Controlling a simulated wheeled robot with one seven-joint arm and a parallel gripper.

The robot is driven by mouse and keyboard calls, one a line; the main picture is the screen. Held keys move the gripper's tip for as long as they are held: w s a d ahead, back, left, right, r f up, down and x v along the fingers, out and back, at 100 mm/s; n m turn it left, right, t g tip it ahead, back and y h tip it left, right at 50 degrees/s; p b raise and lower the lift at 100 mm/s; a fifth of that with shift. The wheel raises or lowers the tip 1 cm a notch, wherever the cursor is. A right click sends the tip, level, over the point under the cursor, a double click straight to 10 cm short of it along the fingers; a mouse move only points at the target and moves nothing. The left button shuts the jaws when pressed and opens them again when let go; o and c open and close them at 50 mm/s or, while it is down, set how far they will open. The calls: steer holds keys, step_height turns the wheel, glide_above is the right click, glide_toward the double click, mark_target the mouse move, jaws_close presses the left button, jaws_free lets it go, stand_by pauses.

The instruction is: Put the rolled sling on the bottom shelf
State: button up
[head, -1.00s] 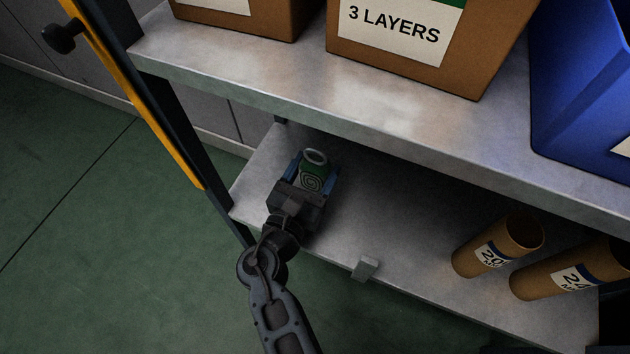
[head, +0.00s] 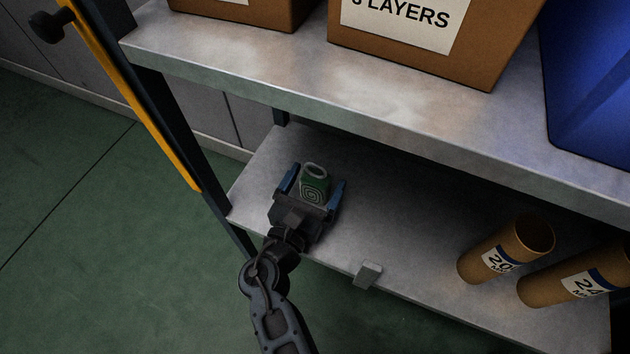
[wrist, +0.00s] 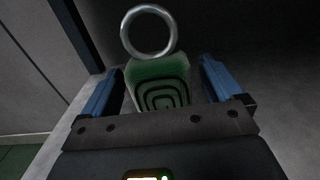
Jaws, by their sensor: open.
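In the wrist view the sling (wrist: 160,88) sits between the open fingers, with gaps showing on both sides. The ring (wrist: 148,30) stands at its far end. The sling's underside is hidden, but it appears to rest on the shelf.
Two cardboard tubes (head: 507,248) lie to the right on the bottom shelf. A small grey block (head: 368,274) is at its front edge. The upper shelf (head: 330,95) overhangs behind, with cardboard boxes (head: 430,40) and a blue bin (head: 595,90). A dark post with a yellow strip (head: 135,100) stands at left.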

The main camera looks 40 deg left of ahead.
steer(key=shift+r, duration=0.25)
steer(key=p+v, duration=0.3)
steer(key=v, duration=0.8)
steer(key=shift+f, duration=0.15)
steer(key=shift+s+d, duration=0.1)
steer(key=shift+s, duration=0.4)
steer(key=shift+d+f, duration=0.1)
